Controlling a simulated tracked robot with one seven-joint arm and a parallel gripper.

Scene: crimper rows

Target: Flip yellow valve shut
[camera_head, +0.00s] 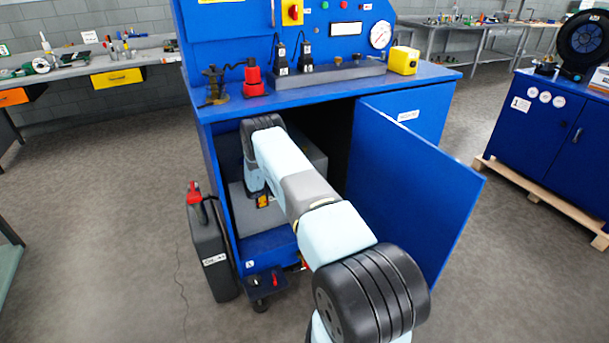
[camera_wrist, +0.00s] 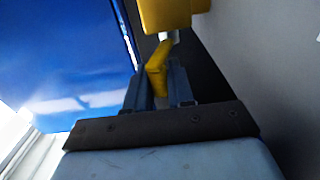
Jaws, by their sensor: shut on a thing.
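The yellow valve shows in the wrist view, with a blocky yellow body (camera_wrist: 172,14) at the top and a slim yellow lever (camera_wrist: 157,78) reaching down from it. My gripper (camera_wrist: 159,70) is shut on the lever, with one dark finger on each side of it. In the head view my arm reaches through the open front of a blue cabinet (camera_head: 220,170), and its far end bends down inside. A small yellow patch (camera_head: 262,201) shows by the arm's end there; I cannot tell whether it is the valve. My fingers are hidden in that view.
The open blue door (camera_head: 410,180) stands close to the right of my arm. A blue panel (camera_wrist: 70,60) and a grey surface (camera_wrist: 270,70) flank the gripper. A black canister (camera_head: 208,250) stands outside at left. The floor (camera_head: 110,240) farther left is mostly clear.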

